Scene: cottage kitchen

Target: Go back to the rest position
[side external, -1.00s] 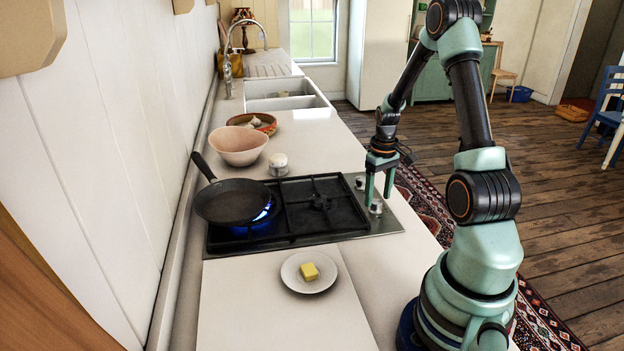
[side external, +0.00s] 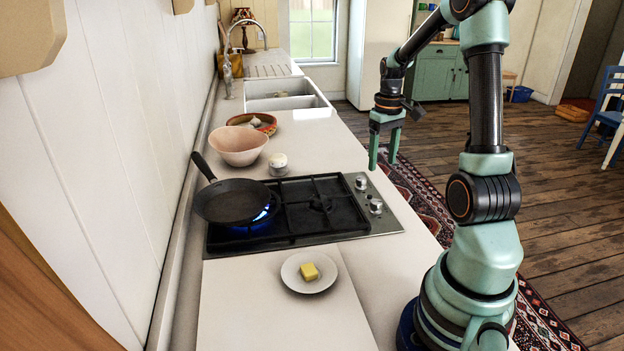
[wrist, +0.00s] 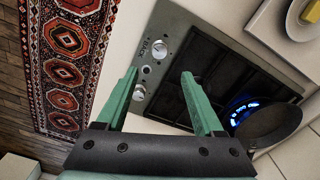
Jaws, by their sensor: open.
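My gripper (side external: 383,162) is open and empty. In the side view it hangs in the air above the right edge of the stove, fingers pointing down, apart from the knobs (side external: 368,195). In the wrist view my gripper (wrist: 160,90) shows its two green fingers spread, with the stove knobs beyond and between them. The black stove (side external: 335,222) has a blue flame (side external: 263,213) lit at its left burner. A black frying pan (side external: 232,203) sits over that flame. The pan also shows at the right of the wrist view (wrist: 270,125).
A white plate (side external: 293,282) with a yellow butter block (side external: 309,271) lies on the front counter. A patterned rug (side external: 425,197) covers the floor. The air around my gripper is clear.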

